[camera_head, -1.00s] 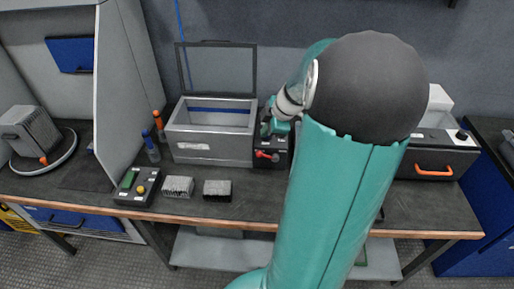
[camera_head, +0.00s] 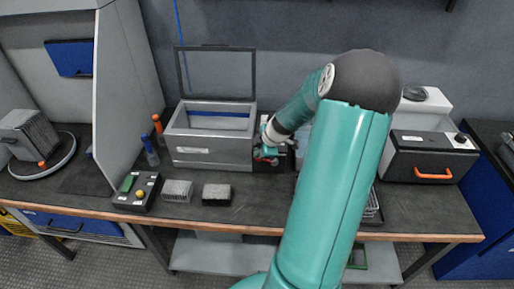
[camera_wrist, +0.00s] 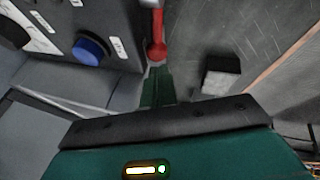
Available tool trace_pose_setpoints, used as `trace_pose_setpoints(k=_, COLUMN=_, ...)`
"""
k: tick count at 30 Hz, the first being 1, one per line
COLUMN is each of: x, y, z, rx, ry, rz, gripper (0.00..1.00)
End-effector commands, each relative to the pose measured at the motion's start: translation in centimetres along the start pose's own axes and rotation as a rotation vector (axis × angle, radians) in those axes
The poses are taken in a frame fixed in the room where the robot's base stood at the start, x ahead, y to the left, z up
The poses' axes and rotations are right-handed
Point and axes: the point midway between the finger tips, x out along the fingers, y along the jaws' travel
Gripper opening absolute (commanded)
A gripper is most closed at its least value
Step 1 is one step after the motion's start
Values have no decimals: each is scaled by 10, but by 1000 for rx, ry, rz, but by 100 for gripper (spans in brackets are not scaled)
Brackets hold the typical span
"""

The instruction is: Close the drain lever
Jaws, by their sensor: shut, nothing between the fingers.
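The drain lever shows as a red handle (camera_wrist: 157,48) at the top centre of the wrist view, pointing down toward my fingers. In the head view a small part of the red lever (camera_head: 262,159) shows beside the metal bath, mostly hidden by my arm. My gripper (camera_wrist: 158,72) is shut and empty. Its green fingertips are right at the lever's rounded end; I cannot tell if they touch. In the head view my gripper (camera_head: 268,148) is over the dark control box, right of the metal bath (camera_head: 212,152).
A blue knob (camera_wrist: 90,50) sits on the dark panel left of the lever. A dark block (camera_head: 217,193) and a button box (camera_head: 137,190) stand on the bench at left. A dark case with an orange handle (camera_head: 433,176) stands at right. The front bench middle is clear.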

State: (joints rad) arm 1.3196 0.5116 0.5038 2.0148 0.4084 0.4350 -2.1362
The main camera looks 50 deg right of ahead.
Motion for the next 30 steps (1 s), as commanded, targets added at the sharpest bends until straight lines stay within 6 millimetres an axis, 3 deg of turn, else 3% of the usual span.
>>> trace_pose_setpoints(k=16, x=5, y=-1, z=1, rx=-9, ry=-23, rz=-10, gripper=0)
trace_pose_setpoints(k=30, x=29, y=-5, z=-6, rx=-31, ry=-115, rz=-31, gripper=0)
